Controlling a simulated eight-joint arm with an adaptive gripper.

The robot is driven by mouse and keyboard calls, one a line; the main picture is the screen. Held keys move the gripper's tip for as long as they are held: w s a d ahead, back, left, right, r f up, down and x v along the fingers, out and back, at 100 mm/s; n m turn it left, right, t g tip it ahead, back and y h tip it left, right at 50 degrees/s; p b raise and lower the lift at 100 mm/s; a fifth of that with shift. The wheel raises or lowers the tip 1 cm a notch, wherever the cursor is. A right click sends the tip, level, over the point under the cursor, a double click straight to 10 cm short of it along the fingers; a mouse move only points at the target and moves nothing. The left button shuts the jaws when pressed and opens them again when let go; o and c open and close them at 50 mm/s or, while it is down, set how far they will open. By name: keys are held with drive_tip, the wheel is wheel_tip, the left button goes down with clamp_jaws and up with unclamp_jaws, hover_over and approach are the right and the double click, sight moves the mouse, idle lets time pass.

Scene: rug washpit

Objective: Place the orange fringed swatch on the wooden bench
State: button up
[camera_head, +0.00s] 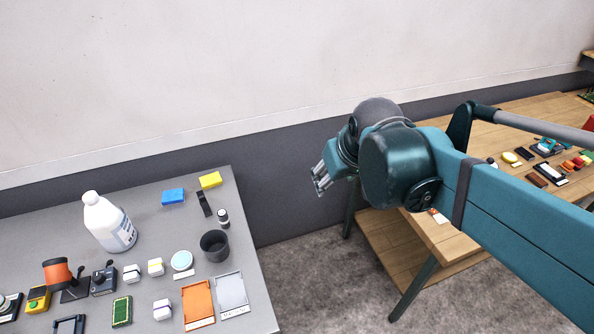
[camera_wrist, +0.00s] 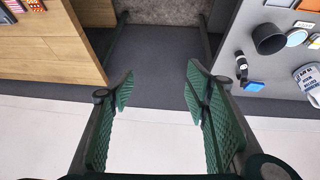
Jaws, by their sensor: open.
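My gripper (camera_head: 321,178) is open and empty, held in the air over the gap between the grey table and the wooden bench. In the wrist view its green ridged fingers (camera_wrist: 158,90) stand wide apart with only floor and wall between them. The wooden bench (camera_head: 520,112) is at the right, partly hidden by my arm; it shows at the left of the wrist view (camera_wrist: 45,60). Small orange patterned pieces (camera_wrist: 35,5) lie on it at the top left edge, cut off; I cannot tell whether one is the orange fringed swatch. No fringe is clear.
The grey table (camera_head: 150,215) at left holds a white jug (camera_head: 108,222), a dark cup (camera_head: 214,245), sponges (camera_head: 173,197), an orange tray or panel (camera_head: 198,304) and a green patterned piece (camera_head: 121,312). Several small items stand on the bench's right part. The wall is close behind.

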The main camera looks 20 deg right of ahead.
drive_tip(key=s+a+t+y, duration=0.1)
drive_tip(key=s+a, duration=0.4)
drive_tip(key=a, duration=0.2)
drive_tip(key=shift+s+a+f, duration=0.15)
drive_tip(key=shift+a+f, duration=0.05)
drive_tip(key=shift+f, duration=0.15)
